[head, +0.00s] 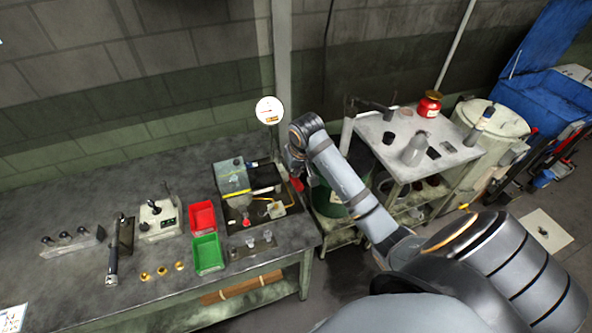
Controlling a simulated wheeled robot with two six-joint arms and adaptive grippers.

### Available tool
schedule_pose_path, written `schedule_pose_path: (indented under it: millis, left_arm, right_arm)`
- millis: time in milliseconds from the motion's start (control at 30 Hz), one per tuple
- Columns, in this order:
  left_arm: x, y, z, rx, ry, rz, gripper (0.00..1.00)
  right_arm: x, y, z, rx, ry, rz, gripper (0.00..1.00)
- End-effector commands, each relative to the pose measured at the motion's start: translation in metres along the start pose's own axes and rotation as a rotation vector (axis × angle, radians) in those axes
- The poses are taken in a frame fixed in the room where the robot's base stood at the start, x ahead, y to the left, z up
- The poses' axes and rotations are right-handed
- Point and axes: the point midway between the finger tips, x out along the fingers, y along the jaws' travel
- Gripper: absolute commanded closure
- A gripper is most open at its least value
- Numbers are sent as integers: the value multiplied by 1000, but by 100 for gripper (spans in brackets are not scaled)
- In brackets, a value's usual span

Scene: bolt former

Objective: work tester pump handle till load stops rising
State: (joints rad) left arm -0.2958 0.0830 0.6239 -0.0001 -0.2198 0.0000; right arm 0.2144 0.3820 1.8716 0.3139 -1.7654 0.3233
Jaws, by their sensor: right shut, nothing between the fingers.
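The tester stands at the right end of the bench. A boxy grey-green unit (232,177) with a yellow stripe sits on its dark base. A round white dial gauge (269,110) stands behind it on a post; its reading is too small to tell. My right gripper (295,168) is shut and empty, just right of the tester, pointing down. A small red piece (297,185) shows right under it, perhaps the pump handle's grip; I cannot tell whether they touch. The rest of the handle is not clear behind the gripper. My left gripper is not in view.
Red bin (203,216) and green bin (208,254) stand left of the tester. Several brass parts (162,270) and a dark tool (113,252) lie further left on the bench (70,290). A grey cart (452,137) with a red jar (429,105) stands right, behind my arm.

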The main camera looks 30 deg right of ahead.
Motion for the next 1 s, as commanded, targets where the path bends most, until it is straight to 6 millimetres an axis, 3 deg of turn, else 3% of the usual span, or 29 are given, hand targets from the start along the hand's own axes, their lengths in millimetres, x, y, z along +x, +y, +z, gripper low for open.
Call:
schedule_pose_path:
  millis: [100, 500, 1000]
  left_arm:
    - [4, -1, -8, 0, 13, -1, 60]
    - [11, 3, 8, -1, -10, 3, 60]
    - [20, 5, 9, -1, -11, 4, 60]
  right_arm:
    - [9, 0, 3, 0, -2, 0, 100]
    - [32, 0, 11, 0, -2, -1, 100]
    - [61, 0, 20, 1, -2, -1, 100]
